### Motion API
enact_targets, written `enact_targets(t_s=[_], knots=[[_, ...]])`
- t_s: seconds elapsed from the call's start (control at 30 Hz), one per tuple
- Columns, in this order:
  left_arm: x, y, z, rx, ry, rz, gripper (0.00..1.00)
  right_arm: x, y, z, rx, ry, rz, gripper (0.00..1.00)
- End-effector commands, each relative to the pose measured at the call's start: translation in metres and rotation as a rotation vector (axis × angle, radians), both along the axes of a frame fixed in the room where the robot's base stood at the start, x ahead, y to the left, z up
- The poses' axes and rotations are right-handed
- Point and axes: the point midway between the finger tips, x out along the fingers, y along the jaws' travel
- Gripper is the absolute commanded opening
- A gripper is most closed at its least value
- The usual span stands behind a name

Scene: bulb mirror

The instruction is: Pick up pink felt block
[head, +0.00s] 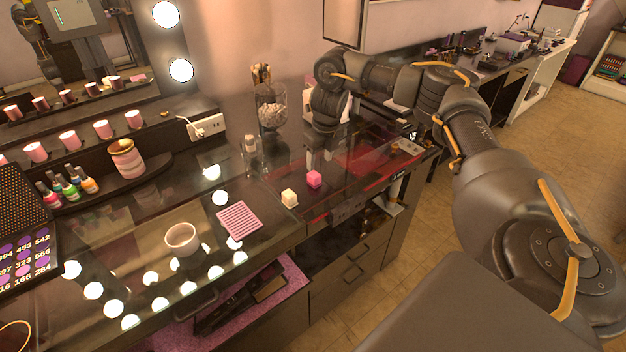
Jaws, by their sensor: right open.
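My left gripper is out of view.
A pink striped cloth (239,220) and a white cup (182,239) are on the glass table (130,230). A glass jar (271,108) and a clear bottle (251,152) stand behind. Nail polish bottles (70,186) stand at left. A lit mirror (90,50) rises at back left.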

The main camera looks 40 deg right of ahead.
Motion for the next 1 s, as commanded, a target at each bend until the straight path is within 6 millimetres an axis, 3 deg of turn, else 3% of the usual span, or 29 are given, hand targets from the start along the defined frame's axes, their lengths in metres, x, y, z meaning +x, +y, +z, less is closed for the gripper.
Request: enact_targets(t_s=[0.1,0.4,0.57,0.7,1.0], knots=[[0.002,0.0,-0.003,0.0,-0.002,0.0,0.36,0.003,0.001,-0.017,0.001,0.001,0.001,0.53],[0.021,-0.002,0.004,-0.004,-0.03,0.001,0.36,0.007,0.004,-0.025,0.0,0.002,0.005,0.53],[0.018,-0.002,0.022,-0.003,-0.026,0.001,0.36,0.013,0.007,-0.045,-0.001,0.005,0.004,0.53],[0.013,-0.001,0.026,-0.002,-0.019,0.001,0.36,0.017,0.007,-0.065,0.0,0.002,0.003,0.53],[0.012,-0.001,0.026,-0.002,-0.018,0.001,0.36,0.018,0.007,-0.073,0.0,0.0,0.005,0.53]])
